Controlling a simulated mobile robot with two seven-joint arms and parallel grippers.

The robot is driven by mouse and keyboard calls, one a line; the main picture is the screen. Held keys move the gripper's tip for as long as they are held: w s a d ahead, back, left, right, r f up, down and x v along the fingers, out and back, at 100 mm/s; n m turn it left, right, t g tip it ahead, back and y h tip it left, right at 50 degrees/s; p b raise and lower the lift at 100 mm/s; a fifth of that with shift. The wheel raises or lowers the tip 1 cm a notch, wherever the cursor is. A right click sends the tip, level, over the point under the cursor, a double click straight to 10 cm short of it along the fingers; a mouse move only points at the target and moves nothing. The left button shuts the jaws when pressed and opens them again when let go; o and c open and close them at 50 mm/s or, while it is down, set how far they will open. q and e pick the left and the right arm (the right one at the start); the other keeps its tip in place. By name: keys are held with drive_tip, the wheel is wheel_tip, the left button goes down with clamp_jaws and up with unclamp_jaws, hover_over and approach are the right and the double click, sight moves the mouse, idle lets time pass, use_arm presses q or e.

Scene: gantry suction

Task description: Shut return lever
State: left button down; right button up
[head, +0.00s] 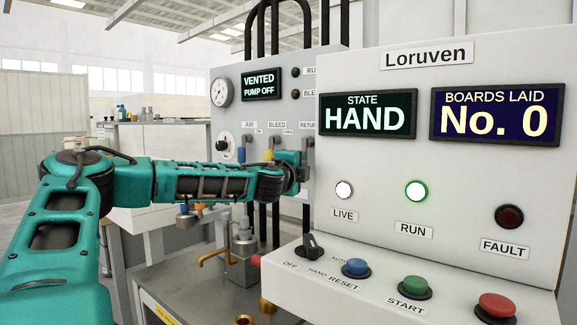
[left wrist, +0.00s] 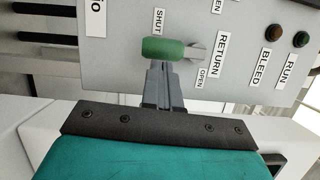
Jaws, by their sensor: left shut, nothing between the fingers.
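The return lever has a green handle (left wrist: 164,49) and a grey metal stub on the panel, seen in the left wrist view. The handle points left in that picture, its end beside the SHUT label (left wrist: 158,21). The OPEN label (left wrist: 202,78) is below the stub. My left gripper (left wrist: 158,66) is shut and empty, its fingertips right at the lower edge of the green handle; I cannot tell whether they touch it. In the head view my left gripper (head: 304,172) is at the panel under the RETURN label, and my arm hides the lever. My right gripper is not in view.
Blue (head: 241,154) and yellow (head: 269,154) lever handles sit left of my gripper under AIR and BLEED. The larger Loruven control panel (head: 440,190) stands close on the right. Pipework and a valve (head: 243,245) are below my forearm.

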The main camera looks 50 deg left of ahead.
use_arm(q)
drive_tip(key=b+v, duration=0.2)
drive_tip(key=v, duration=0.9)
drive_tip(key=shift+s+d, duration=0.25)
idle(0.6)
